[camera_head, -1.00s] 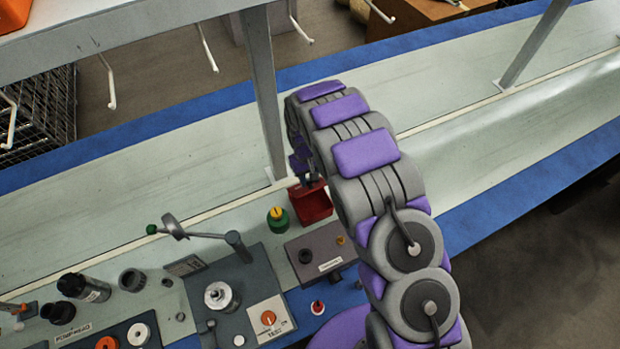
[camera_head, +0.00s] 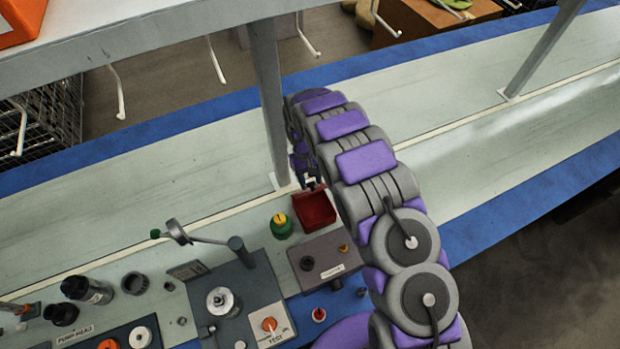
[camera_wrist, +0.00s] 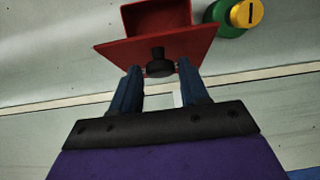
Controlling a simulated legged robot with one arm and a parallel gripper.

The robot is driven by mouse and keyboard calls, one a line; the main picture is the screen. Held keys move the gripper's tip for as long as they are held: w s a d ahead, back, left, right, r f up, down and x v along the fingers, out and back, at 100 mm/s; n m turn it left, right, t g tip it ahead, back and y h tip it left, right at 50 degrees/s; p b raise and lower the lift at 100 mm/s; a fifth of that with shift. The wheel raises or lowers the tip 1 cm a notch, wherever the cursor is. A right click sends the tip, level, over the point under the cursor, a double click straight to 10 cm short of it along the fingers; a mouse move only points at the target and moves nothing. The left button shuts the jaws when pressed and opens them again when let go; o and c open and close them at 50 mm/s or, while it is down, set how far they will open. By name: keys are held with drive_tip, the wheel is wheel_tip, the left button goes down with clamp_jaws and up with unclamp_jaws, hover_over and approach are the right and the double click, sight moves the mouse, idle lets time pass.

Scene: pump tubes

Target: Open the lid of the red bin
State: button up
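The lid's black knob (camera_wrist: 160,64) points toward my gripper. My gripper (camera_wrist: 160,72) has its two blue fingers spread, one on each side of the knob, with small gaps showing. In the head view my gripper (camera_head: 308,181) is at the bin's back edge, partly hidden by my arm.
A green container with a yellow top (camera_head: 282,225) stands just left of the bin. A grey box with knobs (camera_head: 328,262) is in front of it. A grey shelf post (camera_head: 270,100) rises close behind my gripper. The bench to the right is clear.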

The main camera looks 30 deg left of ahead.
drive_tip(key=shift+o, duration=1.1)
drive_tip(key=shift+s, duration=0.1)
drive_tip(key=shift+d+r, duration=0.1)
drive_tip(key=shift+r, duration=0.05)
drive_tip(key=p+v, duration=0.1)
drive_tip(key=v, duration=0.6)
